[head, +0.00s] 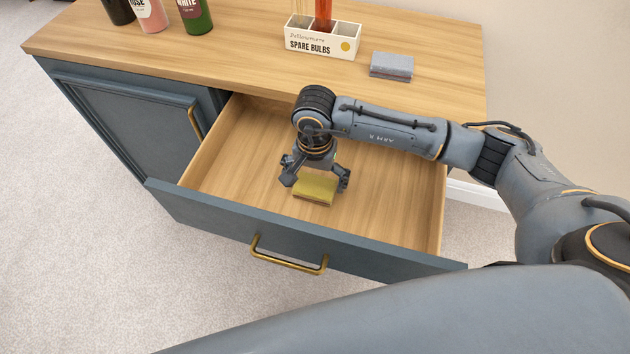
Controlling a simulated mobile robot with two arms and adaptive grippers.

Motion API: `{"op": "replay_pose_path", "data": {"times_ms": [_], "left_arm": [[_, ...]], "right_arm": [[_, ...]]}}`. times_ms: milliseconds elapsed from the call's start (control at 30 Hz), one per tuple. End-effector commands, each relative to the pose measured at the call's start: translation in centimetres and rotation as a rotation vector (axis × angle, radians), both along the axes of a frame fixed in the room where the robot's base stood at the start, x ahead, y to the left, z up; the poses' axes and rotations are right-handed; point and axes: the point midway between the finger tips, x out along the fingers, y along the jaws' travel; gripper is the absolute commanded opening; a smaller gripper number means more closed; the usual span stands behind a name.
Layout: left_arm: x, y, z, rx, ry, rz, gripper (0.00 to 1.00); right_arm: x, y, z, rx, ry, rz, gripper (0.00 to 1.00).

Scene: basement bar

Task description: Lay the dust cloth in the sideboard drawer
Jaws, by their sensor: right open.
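The drawer is pulled well out of the blue sideboard (125,115) and is otherwise bare. My left gripper is not in view.
On the wooden top (210,65) stand several bottles (195,15) at the back left, a white spare bulbs box (322,40) and a folded grey cloth-like item (391,66). A brass handle (288,257) sticks out from the drawer front. Carpet (90,270) lies clear around.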

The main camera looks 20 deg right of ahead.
Motion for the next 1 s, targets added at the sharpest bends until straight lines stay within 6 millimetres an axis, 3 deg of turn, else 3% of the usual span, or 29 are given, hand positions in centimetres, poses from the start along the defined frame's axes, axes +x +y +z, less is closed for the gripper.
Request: {"op": "replay_pose_path", "data": {"times_ms": [300, 500, 700, 1000], "left_arm": [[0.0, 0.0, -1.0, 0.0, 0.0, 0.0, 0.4], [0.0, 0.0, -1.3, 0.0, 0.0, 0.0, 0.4], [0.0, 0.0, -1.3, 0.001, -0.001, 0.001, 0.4], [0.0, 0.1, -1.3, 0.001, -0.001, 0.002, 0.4]], "right_arm": [[0.1, 0.0, 6.9, 0.001, -0.006, 0.002, 1.0], [0.1, 0.0, 9.9, 0.0, -0.004, 0.001, 1.0], [0.0, 0.0, 10.9, 0.0, -0.001, 0.001, 1.0], [0.0, 0.0, 10.9, 0.001, -0.001, 0.001, 1.0]]}}
